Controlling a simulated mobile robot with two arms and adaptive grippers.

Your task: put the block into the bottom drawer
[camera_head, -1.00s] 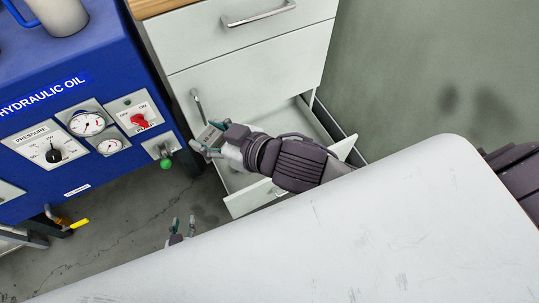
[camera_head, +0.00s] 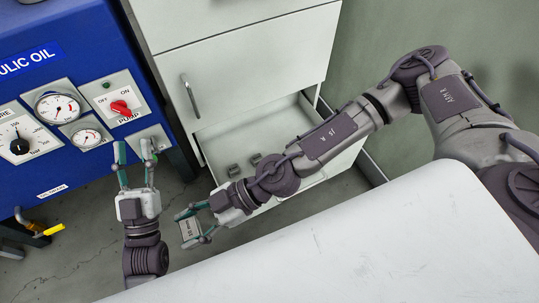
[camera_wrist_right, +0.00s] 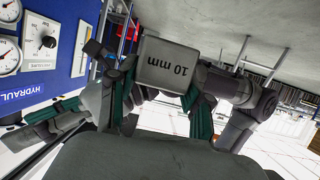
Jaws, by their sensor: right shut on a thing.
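The block (camera_head: 190,228) is grey, marked "10 mm". My right gripper (camera_head: 188,226) is shut on it, left of the drawer front in the head view. In the right wrist view the block (camera_wrist_right: 178,66) sits between the teal fingers. The bottom drawer (camera_head: 222,140) is pulled out of the light cabinet; my right arm crosses over it and hides part of its front. My left gripper (camera_head: 134,158) is open and empty, fingers up, left of the right gripper and in front of the blue machine.
Two small grey pieces (camera_head: 234,170) lie in the open drawer. A closed drawer with a handle (camera_head: 190,96) is above it. The blue hydraulic unit (camera_head: 60,160) stands close on the left. A white surface (camera_head: 370,240) fills the foreground.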

